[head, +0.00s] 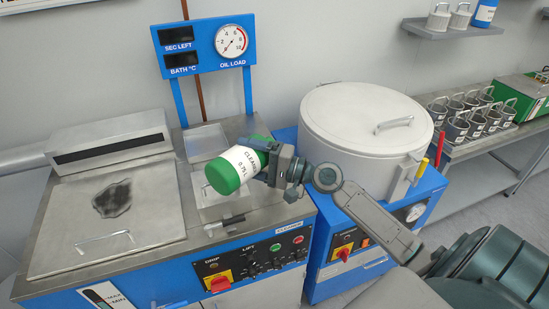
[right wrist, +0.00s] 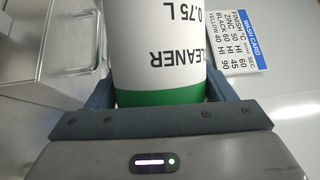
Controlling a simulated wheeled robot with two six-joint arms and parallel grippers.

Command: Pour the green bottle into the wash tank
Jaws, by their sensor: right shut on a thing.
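The green bottle (head: 241,164) has a white label reading "CLEANER 0.75 L". It is tilted far over, with one round green end facing down and left. My right gripper (head: 272,160) is shut around it; the right wrist view shows the bottle (right wrist: 160,50) between both fingers (right wrist: 162,100). The wash tank (head: 155,215) is the steel-topped blue machine at left, with its large lid down. The bottle is above the tank's smaller right-hand section (head: 215,208), partly hiding it. No liquid stream shows. My left gripper is not in view.
A large round white lidded vessel (head: 345,115) stands close right of the tank. A blue display post (head: 205,45) rises behind. A dark smudge (head: 112,198) marks the large lid. Several metal baskets (head: 475,115) stand on the far right bench. A wash card (right wrist: 237,40) shows in the wrist view.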

